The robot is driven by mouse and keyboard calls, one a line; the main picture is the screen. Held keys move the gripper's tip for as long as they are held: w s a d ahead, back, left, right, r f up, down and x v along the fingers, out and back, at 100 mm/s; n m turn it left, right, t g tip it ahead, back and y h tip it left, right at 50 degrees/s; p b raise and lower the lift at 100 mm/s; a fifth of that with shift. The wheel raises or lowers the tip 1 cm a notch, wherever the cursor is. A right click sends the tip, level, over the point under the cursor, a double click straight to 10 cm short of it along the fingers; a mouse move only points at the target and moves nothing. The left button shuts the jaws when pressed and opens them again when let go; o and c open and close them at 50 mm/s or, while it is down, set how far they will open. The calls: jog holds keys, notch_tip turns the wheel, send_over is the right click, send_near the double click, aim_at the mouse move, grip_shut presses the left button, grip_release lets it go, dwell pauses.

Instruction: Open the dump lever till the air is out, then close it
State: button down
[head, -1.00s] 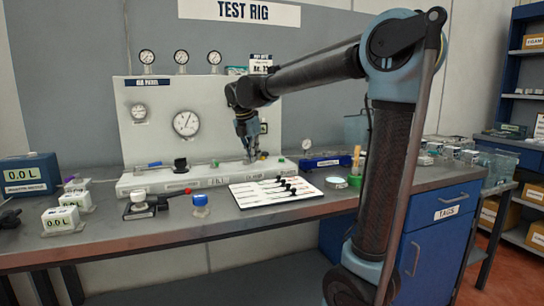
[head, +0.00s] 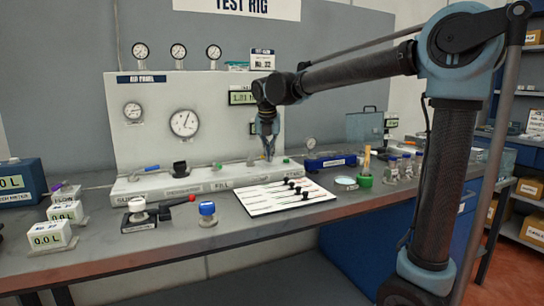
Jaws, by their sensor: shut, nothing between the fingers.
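The white air panel (head: 155,105) stands at the back of the bench with a low valve rail (head: 205,182) along its foot. A blue-handled lever (head: 150,169) is at the rail's left, a black knob (head: 180,167) beside it, and a green piece (head: 217,164) near the middle. My gripper (head: 269,156) is shut and empty, pointing down at the rail's right end. A small valve part shows just left of its fingertips. Which part is the dump lever, its position, and any contact with my fingers cannot be told.
Gauges (head: 184,123) and a partly covered digital display (head: 242,98) are on the panel. A white board with black-handled tools (head: 258,206), a red-tipped lever device (head: 138,214) and a blue-capped jar (head: 208,212) stand in front. A blue case (head: 330,161) lies to the right.

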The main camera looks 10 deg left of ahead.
jog(key=shift+w, duration=0.85)
jog(key=s+d, duration=0.2)
jog(key=s, duration=0.1)
jog(key=shift+s+d+r, duration=0.15)
jog(key=shift+s+r, duration=0.05)
jog(key=shift+r, duration=0.15)
jog(key=d+v, duration=0.1)
jog(key=v, duration=0.9)
jog(key=shift+w+d, duration=0.2)
jog(key=shift+w, duration=0.15)
